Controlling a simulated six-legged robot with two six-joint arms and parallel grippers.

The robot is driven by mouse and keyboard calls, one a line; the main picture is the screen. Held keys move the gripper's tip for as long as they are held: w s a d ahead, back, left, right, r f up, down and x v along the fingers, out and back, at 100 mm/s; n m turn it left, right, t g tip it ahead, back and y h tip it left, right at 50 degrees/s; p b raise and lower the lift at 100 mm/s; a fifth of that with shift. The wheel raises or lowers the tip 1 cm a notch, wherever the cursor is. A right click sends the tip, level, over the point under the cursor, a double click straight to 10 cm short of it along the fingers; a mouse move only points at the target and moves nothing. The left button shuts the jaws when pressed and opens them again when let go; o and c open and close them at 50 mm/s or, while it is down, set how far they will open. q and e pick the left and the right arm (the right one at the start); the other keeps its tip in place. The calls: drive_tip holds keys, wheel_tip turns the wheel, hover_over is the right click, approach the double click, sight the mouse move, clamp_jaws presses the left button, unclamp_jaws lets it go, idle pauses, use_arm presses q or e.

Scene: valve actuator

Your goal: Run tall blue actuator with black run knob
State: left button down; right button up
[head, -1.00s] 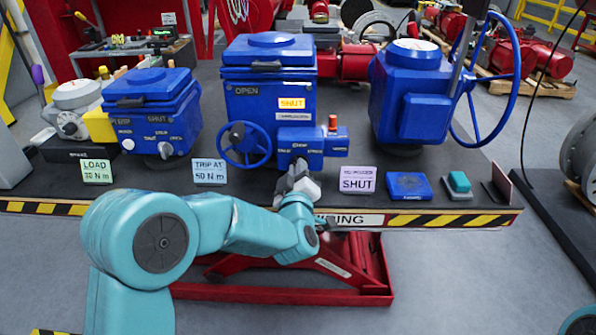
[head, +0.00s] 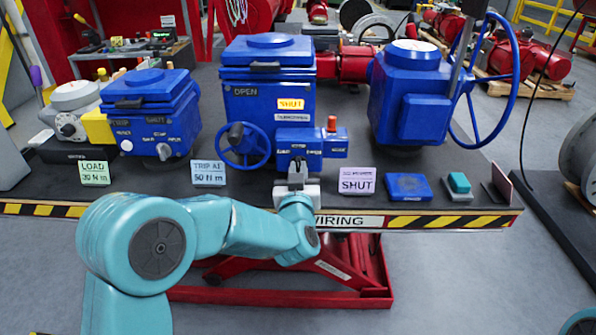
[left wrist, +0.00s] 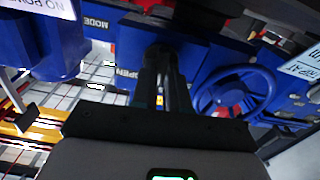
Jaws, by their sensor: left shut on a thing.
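The tall blue actuator (head: 268,95) stands in the middle of the bench, with an OPEN marking and a yellow SHUT window on its front. A small blue control box (head: 312,143) with a red knob on top sits at its lower right. My left gripper (head: 296,176) is at the front of that box, and its fingers (left wrist: 163,80) are shut on a black knob (left wrist: 160,52) in the left wrist view. The fingers hide most of the knob. The blue handwheel (head: 243,146) is just left of the gripper and also shows in the left wrist view (left wrist: 236,95). My right gripper is out of view.
A shorter blue actuator (head: 150,110) stands left and a handwheel actuator (head: 410,95) right. Cards reading LOAD (head: 94,172), TRIP AT 50 Nm (head: 208,172) and SHUT (head: 357,180) stand along the bench (head: 450,205), with a blue pad (head: 408,187) to the right.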

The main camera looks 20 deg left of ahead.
use_arm(q)
drive_tip(key=shift+m, duration=0.4)
drive_tip(key=c, duration=1.1)
unclamp_jaws()
drive_tip(key=shift+c, duration=0.2)
drive_tip(key=b+v, duration=0.1)
drive_tip(key=v, duration=1.5)
drive_tip(key=shift+s, duration=0.15)
drive_tip(key=shift+d, duration=0.1)
